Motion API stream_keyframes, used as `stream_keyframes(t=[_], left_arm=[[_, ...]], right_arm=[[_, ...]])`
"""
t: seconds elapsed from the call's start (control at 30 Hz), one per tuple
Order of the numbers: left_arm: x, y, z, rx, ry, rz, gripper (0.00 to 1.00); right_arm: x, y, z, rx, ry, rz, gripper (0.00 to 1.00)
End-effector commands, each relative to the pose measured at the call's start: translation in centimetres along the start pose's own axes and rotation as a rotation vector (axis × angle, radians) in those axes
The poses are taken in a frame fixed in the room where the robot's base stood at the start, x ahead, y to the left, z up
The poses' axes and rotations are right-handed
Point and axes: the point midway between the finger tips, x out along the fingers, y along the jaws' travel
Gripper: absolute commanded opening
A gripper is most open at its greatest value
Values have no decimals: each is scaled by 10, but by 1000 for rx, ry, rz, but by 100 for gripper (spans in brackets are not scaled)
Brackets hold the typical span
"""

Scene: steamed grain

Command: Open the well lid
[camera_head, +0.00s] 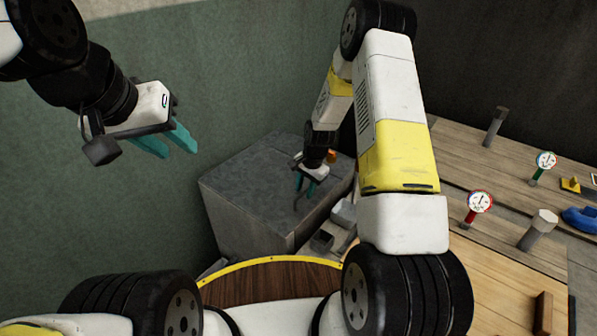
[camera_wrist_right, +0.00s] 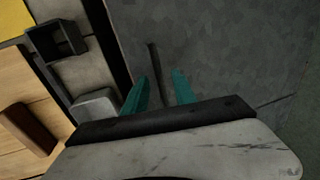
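The well lid looks to be the flat grey top (camera_head: 250,175) of a large grey block in the head view. It also fills much of the right wrist view (camera_wrist_right: 230,45). A thin dark bar (camera_wrist_right: 155,65), perhaps its handle, stands out from the grey surface. My right gripper (camera_head: 305,186) is over the block's right part. In the right wrist view its teal fingers (camera_wrist_right: 163,76) are apart, with the bar seen between them; I cannot tell whether they touch it. My left gripper (camera_head: 177,152) is open and empty in the air at the left, away from the block.
A wooden bench (camera_head: 500,225) at the right carries a red gauge (camera_head: 479,203), a green gauge (camera_head: 544,162), grey posts and a blue ring-like part (camera_head: 581,219). Small grey blocks (camera_head: 343,213) lie beside the lid's right edge. A green wall (camera_head: 150,200) stands behind and left.

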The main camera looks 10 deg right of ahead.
Motion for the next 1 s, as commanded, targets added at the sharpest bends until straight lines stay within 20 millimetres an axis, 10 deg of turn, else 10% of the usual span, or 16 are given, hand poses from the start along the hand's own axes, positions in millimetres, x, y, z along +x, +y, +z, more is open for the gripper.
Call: stream_keyframes(t=[0.17,0.33,1.0], left_arm=[[0,0,0,0,0,0,36],[0,0,0,0,0,0,36],[0,0,0,0,0,0,36]], right_arm=[[0,0,0,0,0,0,30],[0,0,0,0,1,0,0],[-1,0,0,0,1,0,0]])
